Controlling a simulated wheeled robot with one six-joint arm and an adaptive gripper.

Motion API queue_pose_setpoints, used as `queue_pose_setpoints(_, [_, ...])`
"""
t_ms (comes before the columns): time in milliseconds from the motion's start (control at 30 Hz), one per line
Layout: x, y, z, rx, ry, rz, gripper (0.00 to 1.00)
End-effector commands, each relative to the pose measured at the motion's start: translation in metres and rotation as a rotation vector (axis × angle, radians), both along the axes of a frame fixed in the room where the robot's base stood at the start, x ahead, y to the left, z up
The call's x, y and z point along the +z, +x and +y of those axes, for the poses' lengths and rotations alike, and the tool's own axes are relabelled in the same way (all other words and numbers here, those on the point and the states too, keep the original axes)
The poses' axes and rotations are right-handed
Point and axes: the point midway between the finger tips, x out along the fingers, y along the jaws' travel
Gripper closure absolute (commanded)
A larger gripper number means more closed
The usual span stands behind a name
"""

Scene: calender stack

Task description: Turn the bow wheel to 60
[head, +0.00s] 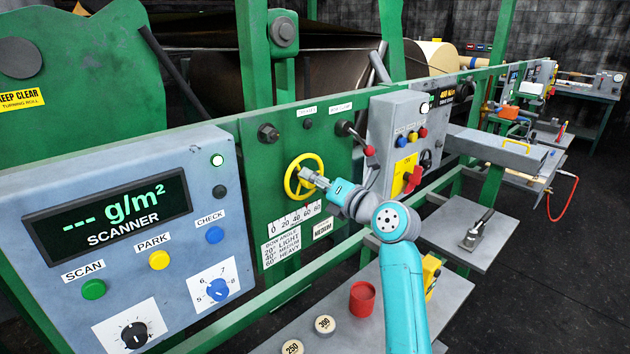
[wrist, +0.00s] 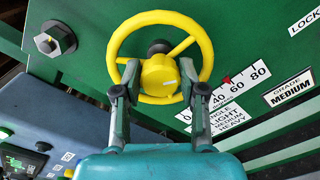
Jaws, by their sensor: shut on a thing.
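The yellow bow wheel (head: 291,185) is mounted on the green panel in the head view. It fills the upper middle of the wrist view (wrist: 118,41). My gripper (head: 312,180) reaches it from the right. In the wrist view my gripper (wrist: 159,82) has one finger on each side of the round yellow hub and is shut on it. The white angle scale (head: 298,218) runs from 0 to 80 below the wheel. In the wrist view a small red pointer (wrist: 227,79) stands between 40 and 60, apparently nearer 60; the exact reading is unclear.
A bow angle card (head: 285,249) and a grade plate reading MEDIUM (head: 323,228) sit below. A lever with a red knob (head: 369,151) stands to the right. The grey scanner box (head: 130,230) is at left. A grey shelf (head: 330,325) with a red cup (head: 362,299) lies beneath my arm.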

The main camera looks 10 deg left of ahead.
Motion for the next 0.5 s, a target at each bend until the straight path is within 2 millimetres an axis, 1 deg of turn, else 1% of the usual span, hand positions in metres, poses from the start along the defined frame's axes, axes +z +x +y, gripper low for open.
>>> queue_pose_setpoints(33, [0.0061, 0.0003, 0.0019, -0.001, 0.006, -0.009, 0.51])
queue_pose_setpoints(67, [0.0062, 0.0004, 0.0019, -0.001, 0.006, -0.009, 0.44])
queue_pose_setpoints(100, [0.0061, 0.0004, 0.0017, -0.001, 0.006, -0.009, 0.34])
queue_pose_setpoints(500, [0.0015, 0.0000, 0.0003, 0.000, 0.002, -0.002, 0.34])
